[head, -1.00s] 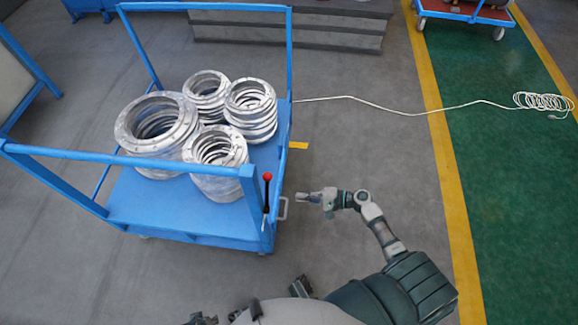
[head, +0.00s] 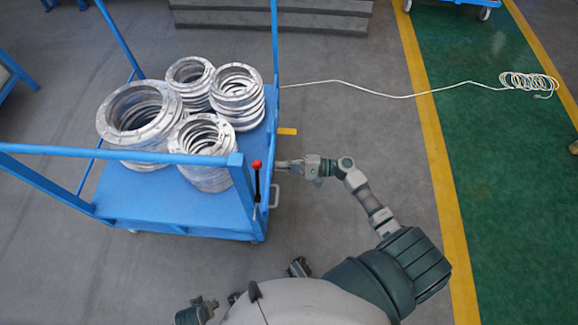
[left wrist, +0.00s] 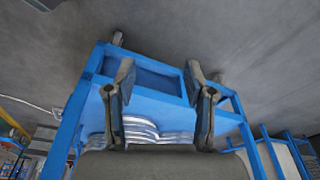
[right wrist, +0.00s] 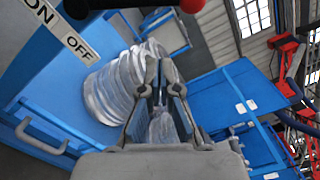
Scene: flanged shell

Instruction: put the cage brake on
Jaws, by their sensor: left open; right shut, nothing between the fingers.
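The brake lever (head: 257,184), a dark rod with a red knob, stands at the near right corner of the blue cage trolley (head: 205,208). In the right wrist view the red knob (right wrist: 192,5) is cut by the top edge, beside an ON/OFF label (right wrist: 60,30). My right gripper (head: 281,165) is shut and empty, just right of the knob; I cannot tell whether it touches. Its closed fingers also show in the right wrist view (right wrist: 160,75). My left gripper (left wrist: 158,76) is open and empty, with the trolley beyond its fingers.
Several stacks of silver flanged rings (head: 140,112) stand on the trolley deck. A metal handle (head: 274,196) sticks out below the lever. A white cable (head: 400,96) lies on the floor.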

